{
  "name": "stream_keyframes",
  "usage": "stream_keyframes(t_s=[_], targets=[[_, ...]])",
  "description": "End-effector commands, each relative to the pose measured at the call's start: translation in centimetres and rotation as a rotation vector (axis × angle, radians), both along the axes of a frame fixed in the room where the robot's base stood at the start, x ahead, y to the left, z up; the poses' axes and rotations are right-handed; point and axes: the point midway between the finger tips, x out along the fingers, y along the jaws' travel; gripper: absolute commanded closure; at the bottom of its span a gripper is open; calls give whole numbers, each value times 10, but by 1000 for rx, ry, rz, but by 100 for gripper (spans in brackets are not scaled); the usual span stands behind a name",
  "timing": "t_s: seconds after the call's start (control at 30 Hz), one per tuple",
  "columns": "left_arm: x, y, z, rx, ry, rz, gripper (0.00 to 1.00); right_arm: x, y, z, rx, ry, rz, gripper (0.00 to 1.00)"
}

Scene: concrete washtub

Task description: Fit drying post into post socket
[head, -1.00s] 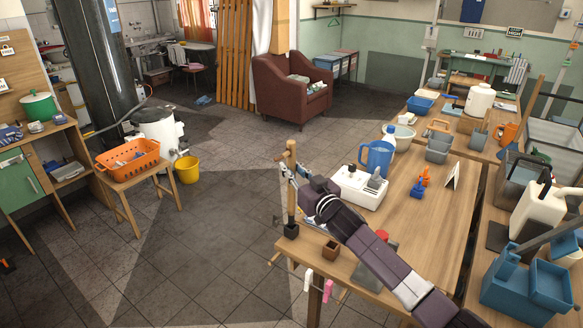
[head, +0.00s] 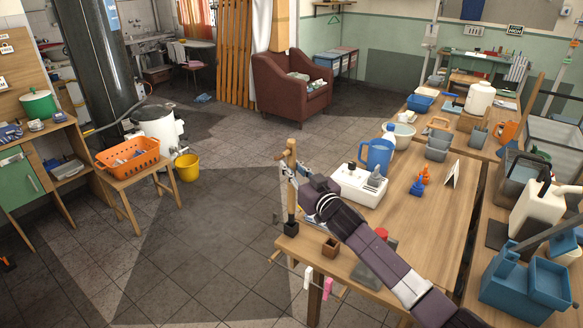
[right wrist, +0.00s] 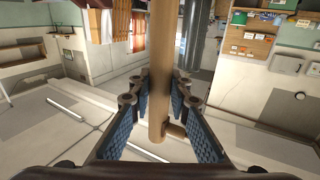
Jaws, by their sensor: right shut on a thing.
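The drying post (head: 291,202) is a light wooden rod with a short crosspiece at its top. It stands about upright at the near left corner of the wooden table. My right gripper (head: 291,174) is shut on its upper part. In the right wrist view the post (right wrist: 160,75) runs between the two blue finger pads, with a short side peg low down. A dark block (head: 291,228) shows at the post's lower end; I cannot tell whether it is the post's foot or a socket. A small brown square box (head: 331,247) with a dark opening, possibly the post socket, sits to its right. My left gripper is out of view.
A white box-shaped device (head: 359,184), a blue pitcher (head: 378,157) and a red-topped item (head: 381,234) stand on the table near my right arm. Pink and white pegs (head: 327,288) hang at the near edge.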

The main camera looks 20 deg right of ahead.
Motion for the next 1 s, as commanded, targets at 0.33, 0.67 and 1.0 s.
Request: stream_keyframes(t_s=[0.33, 0.67, 1.0], targets=[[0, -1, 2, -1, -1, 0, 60, 0, 0, 2, 1, -2, 1, 100], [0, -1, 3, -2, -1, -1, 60, 0, 0, 1, -1, -2, 1, 100], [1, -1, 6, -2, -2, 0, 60, 0, 1, 2, 0, -2, 1, 100]])
